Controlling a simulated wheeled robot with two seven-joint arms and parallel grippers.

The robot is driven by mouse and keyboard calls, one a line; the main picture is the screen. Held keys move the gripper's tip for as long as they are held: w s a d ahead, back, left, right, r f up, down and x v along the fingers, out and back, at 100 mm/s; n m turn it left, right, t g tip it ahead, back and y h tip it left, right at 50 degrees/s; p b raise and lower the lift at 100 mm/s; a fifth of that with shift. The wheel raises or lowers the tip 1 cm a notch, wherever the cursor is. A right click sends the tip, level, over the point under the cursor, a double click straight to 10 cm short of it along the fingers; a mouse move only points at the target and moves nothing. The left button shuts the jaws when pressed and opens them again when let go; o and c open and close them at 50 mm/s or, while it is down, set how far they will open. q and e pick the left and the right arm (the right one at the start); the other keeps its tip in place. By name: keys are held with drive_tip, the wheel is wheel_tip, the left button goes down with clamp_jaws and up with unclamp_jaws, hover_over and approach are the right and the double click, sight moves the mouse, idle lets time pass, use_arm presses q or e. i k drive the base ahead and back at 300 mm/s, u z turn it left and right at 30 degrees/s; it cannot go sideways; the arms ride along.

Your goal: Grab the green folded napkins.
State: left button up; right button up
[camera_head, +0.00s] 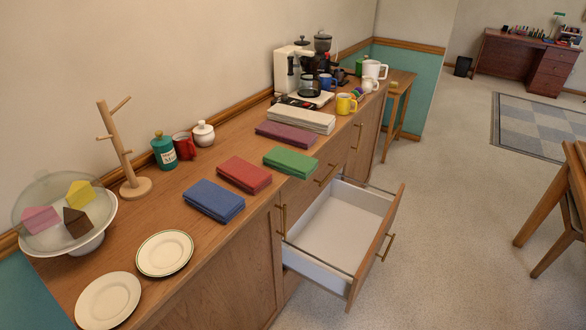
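The green folded napkins (290,162) lie flat in a stack on the wooden sideboard top (228,222), close to its front edge and above an open drawer. Red folded napkins (244,174) lie just left of them, and blue folded napkins (214,200) lie further left. Purple folded napkins (286,135) lie behind the green ones. Neither of my grippers shows in the head view.
The open, empty drawer (335,225) juts out into the room. Plates (165,253), a cake stand (86,243), a mug tree (127,160), jars, mugs and a coffee machine (305,72) stand on the sideboard. Open carpet (430,230) lies to the right, before a wooden chair (560,195).

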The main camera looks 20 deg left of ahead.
sight(302, 166)
drive_tip(key=z, duration=0.45)
drive_tip(key=i, duration=0.65)
drive_tip(key=z, duration=0.35)
